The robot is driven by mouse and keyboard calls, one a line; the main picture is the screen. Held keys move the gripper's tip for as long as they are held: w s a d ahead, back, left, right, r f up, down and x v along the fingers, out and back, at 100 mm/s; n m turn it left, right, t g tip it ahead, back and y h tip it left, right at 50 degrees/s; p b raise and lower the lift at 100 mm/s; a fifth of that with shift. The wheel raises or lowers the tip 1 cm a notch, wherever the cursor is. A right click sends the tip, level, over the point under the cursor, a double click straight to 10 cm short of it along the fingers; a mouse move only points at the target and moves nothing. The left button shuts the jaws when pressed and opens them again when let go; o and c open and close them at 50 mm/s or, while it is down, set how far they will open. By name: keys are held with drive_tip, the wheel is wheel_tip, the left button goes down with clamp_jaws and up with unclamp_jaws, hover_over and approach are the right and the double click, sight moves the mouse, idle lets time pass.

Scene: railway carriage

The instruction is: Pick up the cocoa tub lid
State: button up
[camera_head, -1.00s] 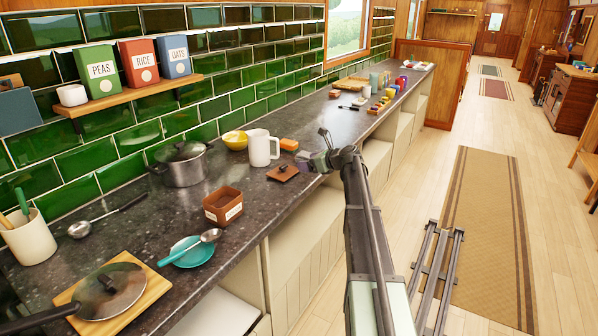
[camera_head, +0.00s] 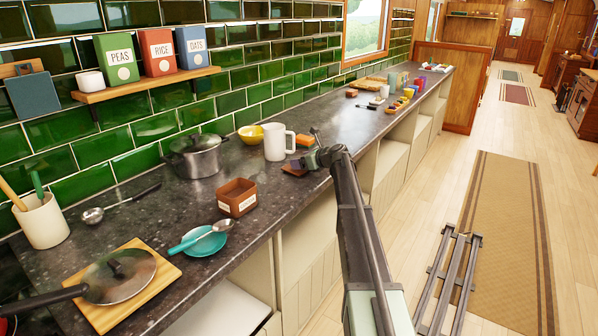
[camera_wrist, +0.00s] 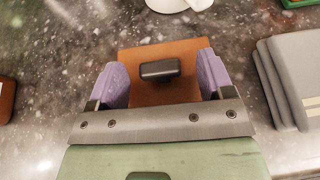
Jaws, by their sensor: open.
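The cocoa tub lid (camera_wrist: 185,58) is a flat brown square with a dark bar handle (camera_wrist: 160,69) on top, lying on the counter. In the wrist view my gripper (camera_wrist: 163,75) is open, with its purple fingers on either side of the lid and its handle; I cannot tell whether they touch it. In the head view my gripper (camera_head: 304,160) is low over the lid (camera_head: 292,169), hiding much of it. The open brown tub (camera_head: 237,198) with a pale label stands apart from it, nearer on the counter.
A white mug (camera_head: 276,143) stands just behind the lid, with a yellow bowl (camera_head: 250,135) beyond it. Grey folded cloths or slabs (camera_wrist: 290,75) lie to the right in the wrist view. Bare counter surrounds the tub.

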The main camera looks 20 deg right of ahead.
drive_tip(key=c, duration=1)
